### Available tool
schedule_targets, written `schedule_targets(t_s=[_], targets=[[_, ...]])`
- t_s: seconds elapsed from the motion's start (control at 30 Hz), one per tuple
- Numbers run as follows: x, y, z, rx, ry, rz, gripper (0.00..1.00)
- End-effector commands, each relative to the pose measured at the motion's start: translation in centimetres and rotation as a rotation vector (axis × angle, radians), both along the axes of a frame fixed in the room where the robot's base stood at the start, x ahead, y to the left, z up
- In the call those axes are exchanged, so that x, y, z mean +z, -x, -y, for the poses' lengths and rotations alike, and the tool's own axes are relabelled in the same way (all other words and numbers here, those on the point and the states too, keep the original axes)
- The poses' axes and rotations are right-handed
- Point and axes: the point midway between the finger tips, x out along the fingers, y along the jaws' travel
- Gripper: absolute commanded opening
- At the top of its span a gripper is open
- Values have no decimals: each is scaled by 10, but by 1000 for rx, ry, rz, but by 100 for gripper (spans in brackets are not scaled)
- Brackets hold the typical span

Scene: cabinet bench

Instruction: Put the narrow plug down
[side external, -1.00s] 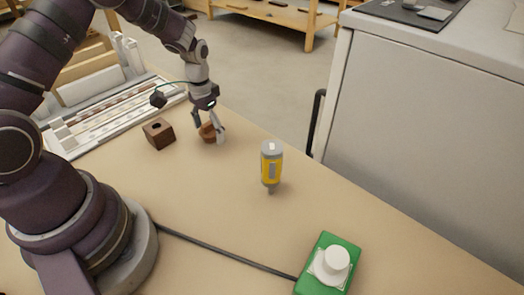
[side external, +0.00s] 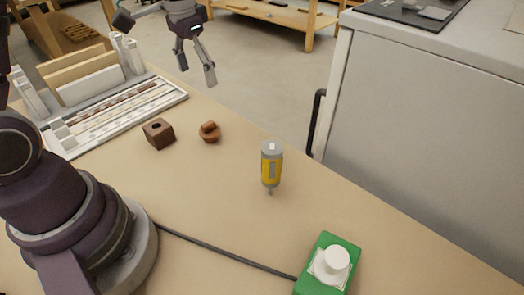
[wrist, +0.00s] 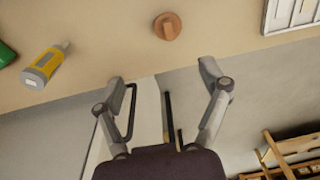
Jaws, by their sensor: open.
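The narrow plug (side external: 209,131), a small brown wooden piece with a knob on top, stands on the tan bench near its far edge. It also shows in the wrist view (wrist: 167,27), seen from above and clear of the fingers. My gripper (side external: 197,74) is open and empty, raised well above and beyond the plug. In the wrist view my gripper's fingers (wrist: 167,75) are spread wide with nothing between them. A dark brown block with a hole (side external: 159,133) sits just left of the plug, apart from it.
A green box with a white knob (side external: 328,264) is at the front, with a black cable. A white slotted rack (side external: 115,113) is at the left. A grey cabinet (side external: 420,140) stands beyond the bench edge.

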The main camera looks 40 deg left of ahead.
Motion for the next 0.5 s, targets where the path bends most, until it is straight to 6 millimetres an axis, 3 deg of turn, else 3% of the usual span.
schedule_targets(t_s=[0.1,0.2,0.33,0.5], targets=[[35,27,24,-8,-20,119,76],[52,57,42,-9,-19,222,76],[57,90,59,-7,0,338,76],[51,110,67,-5,22,410,76]])
